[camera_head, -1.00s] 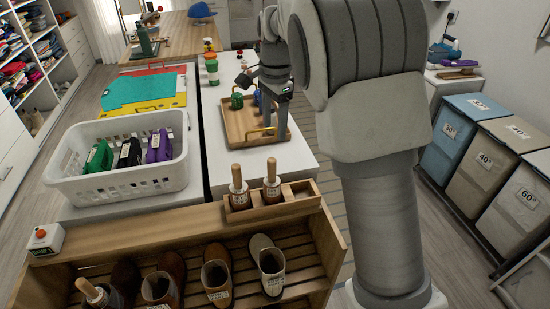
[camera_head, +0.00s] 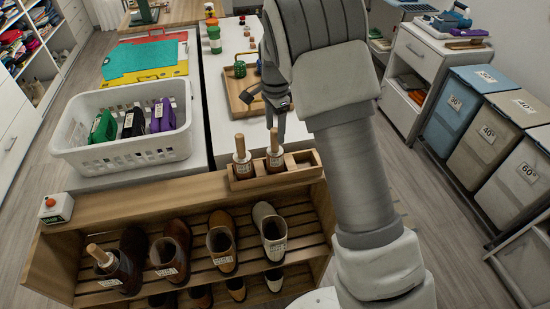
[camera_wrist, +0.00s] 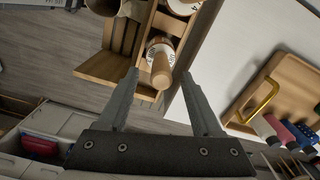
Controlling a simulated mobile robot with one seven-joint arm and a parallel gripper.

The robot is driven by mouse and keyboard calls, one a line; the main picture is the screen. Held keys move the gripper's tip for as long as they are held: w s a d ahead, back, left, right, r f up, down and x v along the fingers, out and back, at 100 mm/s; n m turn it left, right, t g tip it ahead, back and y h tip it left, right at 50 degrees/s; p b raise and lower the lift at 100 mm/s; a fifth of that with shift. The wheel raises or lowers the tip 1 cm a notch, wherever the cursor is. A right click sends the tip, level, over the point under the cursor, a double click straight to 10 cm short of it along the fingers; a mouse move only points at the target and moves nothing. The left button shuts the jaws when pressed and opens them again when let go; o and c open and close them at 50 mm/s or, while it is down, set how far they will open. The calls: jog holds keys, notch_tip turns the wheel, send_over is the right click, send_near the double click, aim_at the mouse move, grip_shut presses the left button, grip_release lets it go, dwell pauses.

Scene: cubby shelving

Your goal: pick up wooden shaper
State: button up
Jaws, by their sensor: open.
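Two stand upright in a small wooden caddy (camera_head: 300,172): a left one (camera_head: 241,155) and a right one (camera_head: 275,150). Another shaper (camera_head: 100,257) sits in a boot at the lower left. My gripper (camera_head: 277,130) is open, pointing down, close above and behind the right shaper. In the wrist view, a shaper (camera_wrist: 161,65) appears between the fingertips of my gripper (camera_wrist: 160,73), handle end towards me. I cannot tell whether the handle is inside the jaws.
A slatted wooden rack (camera_head: 200,192) holds several boots below the caddy. A box with a red button (camera_head: 56,208) sits on the rack.

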aim_at(275, 141)
notch_tip(275, 141, down, 5)
jog(key=shift+w+f+p, duration=0.1)
jog(key=shift+p, duration=0.2)
jog(key=shift+c, duration=0.3)
grip_shut()
dwell(1.0)
